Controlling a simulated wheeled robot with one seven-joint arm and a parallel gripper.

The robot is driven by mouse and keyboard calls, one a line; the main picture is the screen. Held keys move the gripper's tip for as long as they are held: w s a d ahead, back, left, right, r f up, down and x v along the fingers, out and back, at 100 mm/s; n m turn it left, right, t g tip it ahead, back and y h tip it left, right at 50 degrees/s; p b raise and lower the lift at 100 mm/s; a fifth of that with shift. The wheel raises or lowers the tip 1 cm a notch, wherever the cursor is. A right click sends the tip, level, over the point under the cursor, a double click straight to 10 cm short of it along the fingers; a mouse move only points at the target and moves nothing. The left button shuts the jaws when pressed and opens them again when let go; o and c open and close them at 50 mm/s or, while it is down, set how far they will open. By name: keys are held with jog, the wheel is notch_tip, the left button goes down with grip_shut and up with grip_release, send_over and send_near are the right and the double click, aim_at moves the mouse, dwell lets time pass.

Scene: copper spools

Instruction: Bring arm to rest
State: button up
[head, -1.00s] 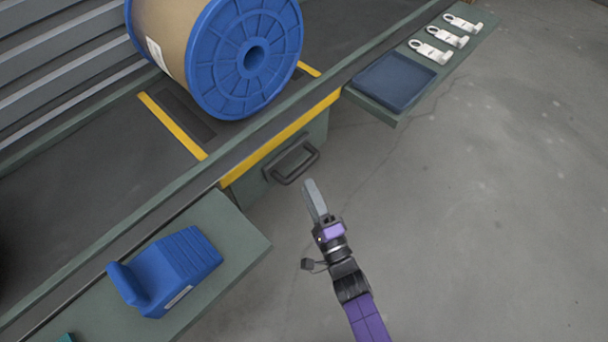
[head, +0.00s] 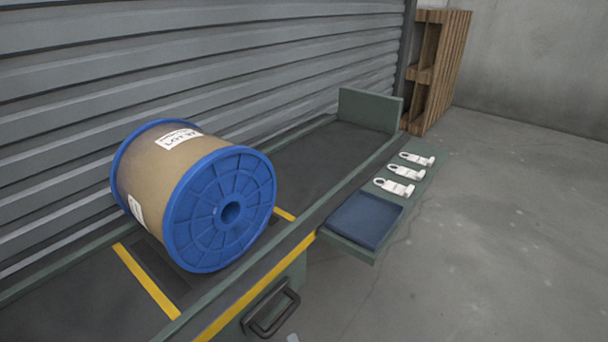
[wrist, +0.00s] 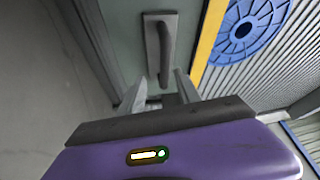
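My gripper (wrist: 158,92) shows in the wrist view with its two fingers apart and nothing between them. It points toward the dark handle (wrist: 163,45) on the green bench front, which stands beyond the fingertips. In the head view only a small grey tip at the bottom edge may be part of my gripper; the rest of the arm is out of that frame.
A blue-flanged spool (head: 222,210) lies on its side on the bench between yellow stripes, also partly in the wrist view (wrist: 245,28). A side shelf holds a blue tray (head: 366,220) and three white hook-shaped parts (head: 406,172). A wooden pallet (head: 440,70) stands behind. Floor at right is clear.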

jog(key=s+d+r+n+g+h, duration=0.1)
jog(key=s+d+r+n+h, duration=0.25)
jog(key=s+d+r, duration=0.55)
jog(key=s+d+r+n+g+h, duration=0.1)
jog(key=s+d+r+n+h, duration=0.3)
jog(key=s, duration=0.9)
jog(key=s+d+r+n+h, duration=0.25)
jog(key=s+d+r, duration=0.25)
jog(key=s+d, duration=0.5)
notch_tip(320, 180, up, 34)
jog(key=s+a+p, duration=0.1)
jog(key=p, duration=3.3)
jog(key=shift+s+a+g+y, duration=0.2)
jog(key=shift+s+g+y, duration=0.1)
jog(key=shift+y, duration=0.1)
